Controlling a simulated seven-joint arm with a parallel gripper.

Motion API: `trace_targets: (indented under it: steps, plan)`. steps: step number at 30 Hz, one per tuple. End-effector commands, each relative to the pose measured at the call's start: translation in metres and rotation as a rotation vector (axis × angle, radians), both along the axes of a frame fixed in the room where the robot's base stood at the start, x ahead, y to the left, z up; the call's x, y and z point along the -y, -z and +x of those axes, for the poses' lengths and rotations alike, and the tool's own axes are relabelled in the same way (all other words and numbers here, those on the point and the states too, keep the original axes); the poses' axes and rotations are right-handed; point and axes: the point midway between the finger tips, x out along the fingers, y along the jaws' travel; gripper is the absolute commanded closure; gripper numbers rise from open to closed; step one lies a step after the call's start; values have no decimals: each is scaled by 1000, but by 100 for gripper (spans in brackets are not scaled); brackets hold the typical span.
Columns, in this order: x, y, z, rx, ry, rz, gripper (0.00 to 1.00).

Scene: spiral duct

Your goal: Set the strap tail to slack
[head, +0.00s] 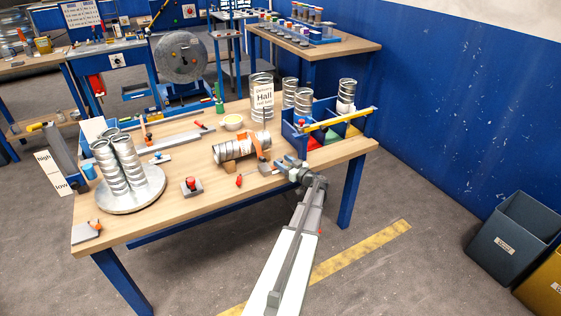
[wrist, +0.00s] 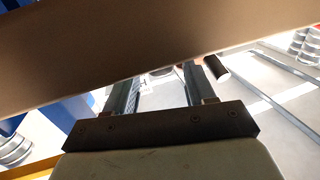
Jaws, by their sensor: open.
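A silver spiral duct (head: 232,150) lies on its side on wooden blocks on the workbench. An orange strap (head: 261,141) goes around its right end; its tail seems to hang down on the near side, but it is too small to tell whether it is taut or slack. My gripper (head: 275,167) is just right of and in front of the strapped end, low over the bench. In the wrist view my gripper (wrist: 163,82) has its two fingers apart, with nothing seen held between them. A broad brown surface fills the top of that view and hides much beyond the fingers.
A blue divided bin (head: 328,130) with a yellow bar stands right of my gripper. Upright ducts stand behind, and more stand on a round plate (head: 134,190) at left. A red-topped block (head: 192,186) sits near the front edge. The bench's front middle is mostly clear.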

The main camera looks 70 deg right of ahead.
Motion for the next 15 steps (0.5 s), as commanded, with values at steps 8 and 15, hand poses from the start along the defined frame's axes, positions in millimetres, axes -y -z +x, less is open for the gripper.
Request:
trace_targets:
  steps: [8, 15]
  plan:
    - [-30, 0, -49, 1, 2, 1, 46]
    - [-49, 0, -82, -1, 1, 1, 46]
